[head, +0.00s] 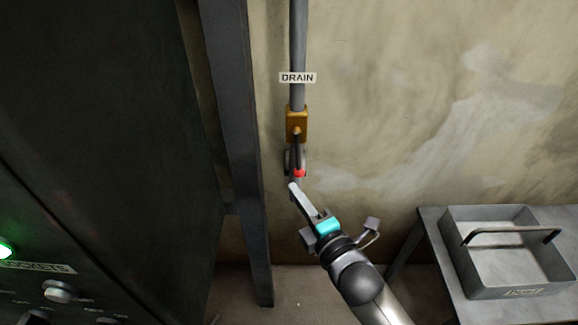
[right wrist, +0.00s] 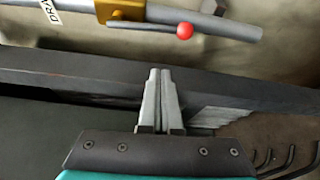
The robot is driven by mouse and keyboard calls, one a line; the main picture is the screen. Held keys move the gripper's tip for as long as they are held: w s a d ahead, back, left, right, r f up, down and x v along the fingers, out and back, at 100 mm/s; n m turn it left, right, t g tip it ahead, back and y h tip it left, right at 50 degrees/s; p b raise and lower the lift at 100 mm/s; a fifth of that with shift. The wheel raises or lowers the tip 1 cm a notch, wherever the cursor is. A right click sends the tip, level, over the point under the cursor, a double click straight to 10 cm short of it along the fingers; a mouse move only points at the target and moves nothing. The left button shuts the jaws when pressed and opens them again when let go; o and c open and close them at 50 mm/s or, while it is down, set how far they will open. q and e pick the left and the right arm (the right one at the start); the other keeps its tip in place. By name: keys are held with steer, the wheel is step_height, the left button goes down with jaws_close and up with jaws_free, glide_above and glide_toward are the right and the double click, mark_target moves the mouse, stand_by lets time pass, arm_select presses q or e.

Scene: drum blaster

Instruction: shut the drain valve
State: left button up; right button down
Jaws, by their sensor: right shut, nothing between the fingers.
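The drain valve has a brass-yellow body (head: 297,124) on a vertical grey pipe, below a DRAIN label (head: 297,78). Its dark lever (head: 297,149) points down along the pipe and ends in a red knob (head: 299,173). In the right wrist view the valve body (right wrist: 122,12) and red knob (right wrist: 184,31) show at the top. My right gripper (head: 293,187) is shut and empty, its fingertips just below the knob in the head view. In the right wrist view the fingertips (right wrist: 160,73) appear apart from the knob. My left gripper is not in view.
A dark steel post (head: 239,150) stands close left of the pipe. A dark cabinet (head: 100,120) with a green light and knobs fills the left. A grey tray (head: 485,280) with a handle rests on a table at the lower right. The wall right of the valve is clear.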

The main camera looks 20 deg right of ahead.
mark_target(298, 155)
steer(key=w+a+b, duration=0.2)
steer(key=w+b, duration=0.1)
steer(key=w, duration=0.7)
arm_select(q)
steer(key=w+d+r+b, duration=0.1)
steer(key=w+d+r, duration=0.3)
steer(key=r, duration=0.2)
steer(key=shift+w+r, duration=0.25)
arm_select(e)
steer(key=s+d, duration=0.2)
steer(key=d, duration=0.1)
steer(key=shift+d, duration=0.3)
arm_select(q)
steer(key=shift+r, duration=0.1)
